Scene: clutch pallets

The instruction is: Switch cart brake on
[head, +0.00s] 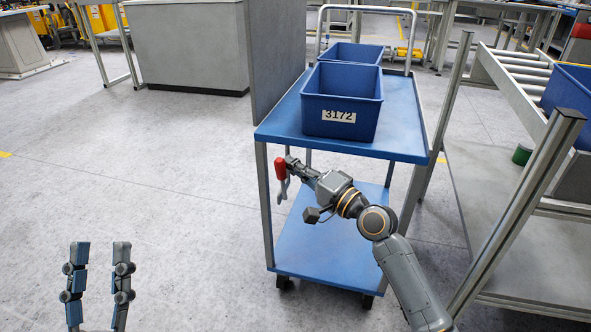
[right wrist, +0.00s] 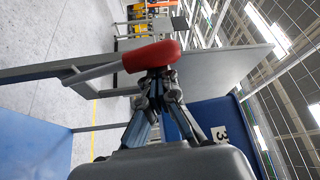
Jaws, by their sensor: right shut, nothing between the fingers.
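The blue two-shelf cart (head: 345,150) stands in the middle of the head view. Its brake lever with a red grip (head: 280,169) shows at the cart's front left, below the top shelf. In the right wrist view the red grip (right wrist: 150,56) lies across the tips of my right gripper (right wrist: 156,80). My right gripper (head: 291,166) is shut with nothing between its fingers, right against or very close to the grip; contact is not certain. My left gripper (head: 97,252) is open and empty at the lower left, far from the cart.
Two blue bins (head: 341,112) stand on the cart's top shelf, the front one labelled 3172. A grey panel (head: 276,55) stands behind the cart's left side. A roller conveyor frame (head: 520,215) stands close on the right. The floor (head: 160,180) at left is clear.

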